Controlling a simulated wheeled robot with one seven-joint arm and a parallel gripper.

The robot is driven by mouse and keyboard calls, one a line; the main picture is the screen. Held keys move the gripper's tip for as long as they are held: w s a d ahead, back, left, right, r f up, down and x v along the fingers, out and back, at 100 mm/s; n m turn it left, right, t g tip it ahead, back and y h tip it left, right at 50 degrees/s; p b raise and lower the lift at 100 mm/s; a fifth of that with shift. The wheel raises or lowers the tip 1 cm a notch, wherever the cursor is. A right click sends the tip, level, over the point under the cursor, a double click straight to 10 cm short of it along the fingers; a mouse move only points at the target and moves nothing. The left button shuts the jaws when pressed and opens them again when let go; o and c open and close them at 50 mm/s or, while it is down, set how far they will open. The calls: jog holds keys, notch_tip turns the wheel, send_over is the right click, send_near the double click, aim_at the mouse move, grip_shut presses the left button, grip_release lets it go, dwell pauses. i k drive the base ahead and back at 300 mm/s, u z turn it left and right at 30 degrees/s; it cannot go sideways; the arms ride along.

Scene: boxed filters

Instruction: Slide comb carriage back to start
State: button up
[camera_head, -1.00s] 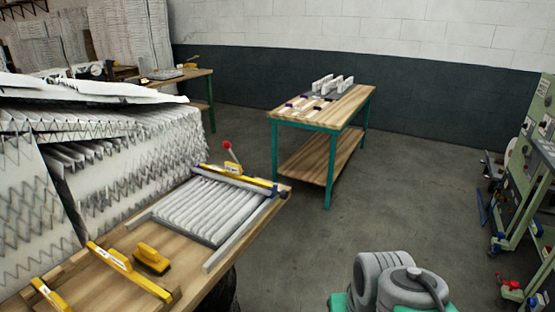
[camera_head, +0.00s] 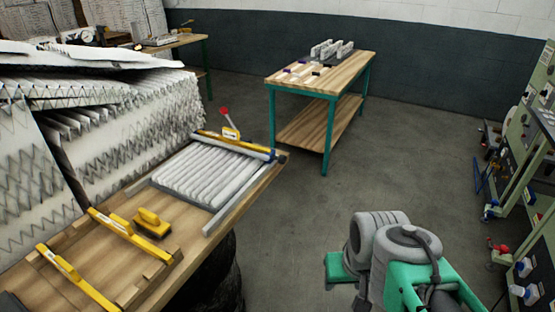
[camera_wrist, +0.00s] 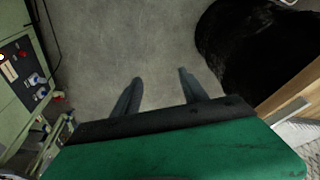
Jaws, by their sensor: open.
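The comb carriage (camera_head: 233,144) is a yellow and blue bar across the far end of the pleated white filter (camera_head: 208,174). A lever with a red knob (camera_head: 224,111) and a yellow block rise from it. The filter lies between grey side rails (camera_head: 243,195) on the wooden bench (camera_head: 180,256). In the wrist view my gripper (camera_wrist: 160,75) has its two fingers apart with nothing between them. It hangs over bare floor, beside the bench and away from the carriage. My grey and green arm shows at the lower right of the head view, where the fingers are hidden.
A yellow-handled brush (camera_head: 152,223) and two yellow bars (camera_head: 131,236) lie on the near bench. Large pleated stacks (camera_head: 130,120) crowd its left side. A green-legged table (camera_head: 322,90) stands beyond. Green machinery (camera_head: 530,190) is at right. Open floor (camera_head: 400,150) lies between.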

aim_at(269, 158)
jog(key=z, duration=0.6)
jog(key=i, duration=0.55)
jog(key=u, duration=1.35)
